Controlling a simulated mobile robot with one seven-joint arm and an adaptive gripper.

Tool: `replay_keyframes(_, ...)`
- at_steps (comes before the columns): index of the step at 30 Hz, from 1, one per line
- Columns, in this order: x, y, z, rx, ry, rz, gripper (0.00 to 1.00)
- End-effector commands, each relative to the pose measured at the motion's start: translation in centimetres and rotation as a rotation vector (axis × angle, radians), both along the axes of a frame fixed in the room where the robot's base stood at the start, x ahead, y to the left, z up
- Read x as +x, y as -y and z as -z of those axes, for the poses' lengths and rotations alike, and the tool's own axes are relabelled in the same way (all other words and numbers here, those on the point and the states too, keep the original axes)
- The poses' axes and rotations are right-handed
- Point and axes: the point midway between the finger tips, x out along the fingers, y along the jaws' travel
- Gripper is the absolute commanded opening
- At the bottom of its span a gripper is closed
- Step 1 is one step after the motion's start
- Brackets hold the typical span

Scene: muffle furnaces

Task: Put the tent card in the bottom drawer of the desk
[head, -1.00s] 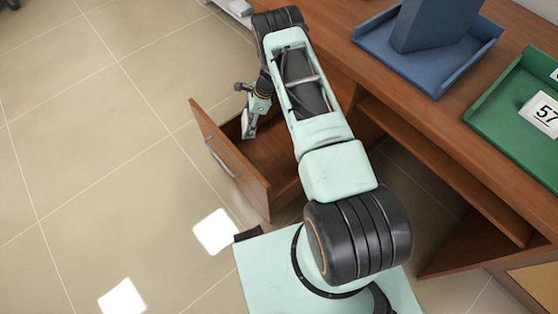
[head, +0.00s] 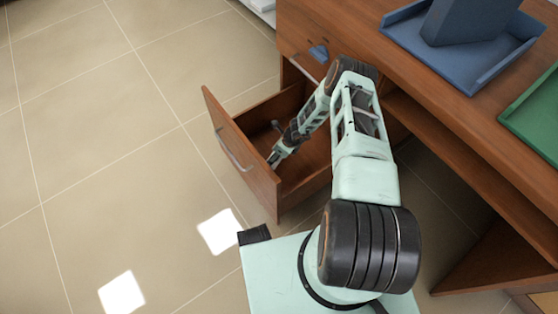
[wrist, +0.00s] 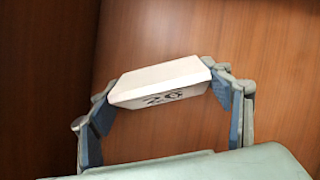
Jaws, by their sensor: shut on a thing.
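My gripper (wrist: 163,84) is shut on the white tent card (wrist: 158,80), which has dark digits on its face. The card sits between the two blue-padded fingers, tilted in the wrist view. In the head view my gripper (head: 276,158) reaches down into the open bottom drawer (head: 243,160) of the desk (head: 430,105). The card cannot be made out there. Brown wood fills the background of the wrist view. Whether the card touches the drawer floor, I cannot tell.
A blue tray (head: 478,82) with a blue upright block (head: 468,18) stands on the desk top. Part of a green tray (head: 535,112) shows at the right edge. The drawer's front panel and side walls stand around my gripper. The tiled floor at left is clear.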

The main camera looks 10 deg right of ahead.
Motion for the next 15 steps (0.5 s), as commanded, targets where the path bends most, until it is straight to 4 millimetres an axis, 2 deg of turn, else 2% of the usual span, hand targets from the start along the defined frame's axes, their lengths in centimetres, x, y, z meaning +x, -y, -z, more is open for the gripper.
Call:
replay_keyframes(1,0.1,0.0,1.0,-0.001,0.001,-0.001,0.44)
replay_keyframes(7,0.0,0.0,2.4,0.000,0.001,-0.002,0.44)
replay_keyframes(12,0.0,-0.1,5.0,0.000,0.000,-0.003,0.44)
replay_keyframes(15,0.1,0.0,5.4,-0.001,0.002,-0.002,0.44)
